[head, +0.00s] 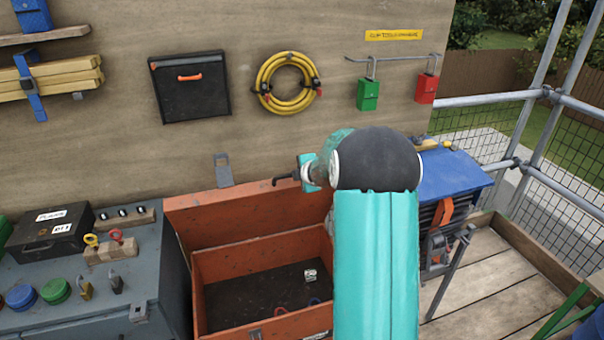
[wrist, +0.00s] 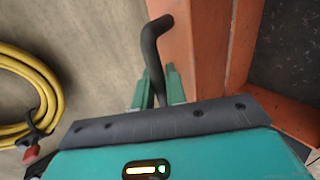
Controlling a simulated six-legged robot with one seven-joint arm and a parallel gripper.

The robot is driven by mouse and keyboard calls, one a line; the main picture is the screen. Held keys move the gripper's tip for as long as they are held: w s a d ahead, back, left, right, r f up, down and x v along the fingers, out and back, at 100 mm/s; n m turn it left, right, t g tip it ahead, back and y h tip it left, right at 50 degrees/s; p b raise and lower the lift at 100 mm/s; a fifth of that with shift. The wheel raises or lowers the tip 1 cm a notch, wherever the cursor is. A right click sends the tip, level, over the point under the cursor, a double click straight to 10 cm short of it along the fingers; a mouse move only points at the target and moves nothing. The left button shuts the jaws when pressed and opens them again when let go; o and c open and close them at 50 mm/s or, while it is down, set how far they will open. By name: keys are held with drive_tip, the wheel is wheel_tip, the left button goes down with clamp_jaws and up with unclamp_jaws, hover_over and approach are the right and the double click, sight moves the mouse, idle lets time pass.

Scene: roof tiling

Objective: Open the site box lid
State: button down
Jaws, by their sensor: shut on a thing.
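The orange site box (head: 198,285) stands open below the plywood wall. Its lid (head: 250,212) is swung up and back, close to the wall, with a grey hasp (head: 222,170) at its top edge. My gripper (head: 304,172) is at the lid's top right and is shut on a dark bent bar (head: 284,179). In the wrist view the bar (wrist: 152,50) runs up between the green fingers, in front of the lid's orange edge (wrist: 180,45). I cannot tell whether the bar is fixed to the lid. My arm hides the right side of the box.
A grey bench (head: 150,265) with a black case and coloured lids stands left of the box. A yellow hose (head: 288,83) hangs on the wall above. A blue-topped stand (head: 455,173) is at the right, beside scaffold rails. A small pale item (head: 310,275) lies inside the box.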

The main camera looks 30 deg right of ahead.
drive_tip(key=c, duration=1.5)
unclamp_jaws()
drive_tip(key=v, duration=1.4)
drive_tip(key=shift+w, duration=0.1)
